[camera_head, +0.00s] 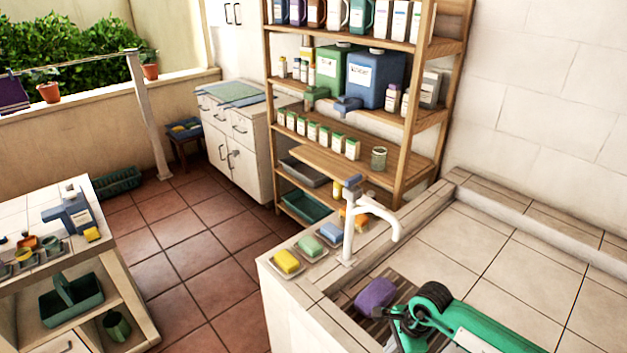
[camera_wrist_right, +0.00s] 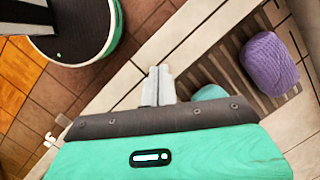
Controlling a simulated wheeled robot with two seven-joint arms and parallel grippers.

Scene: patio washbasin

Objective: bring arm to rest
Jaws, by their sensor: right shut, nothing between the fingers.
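My right arm (camera_head: 480,322), green with dark joints, reaches in from the lower right over the washbasin in the head view. My right gripper (camera_wrist_right: 158,84) is shut and empty, its two pale fingers together in the wrist view. It hangs over the pale basin edge beside a slatted wooden rack. A purple sponge-like block (camera_head: 375,295) lies on that rack, apart from the fingers; it also shows in the wrist view (camera_wrist_right: 269,62). A mint-green piece (camera_wrist_right: 210,93) is partly hidden behind my gripper's body. My left gripper is not in view.
A white tap (camera_head: 365,222) stands on the basin ledge. Beside it are a yellow soap (camera_head: 287,261), a green one (camera_head: 310,246) and a blue one (camera_head: 331,233) on dishes. The tiled basin top (camera_head: 500,240) is largely clear. A wooden shelf (camera_head: 340,165) stands behind.

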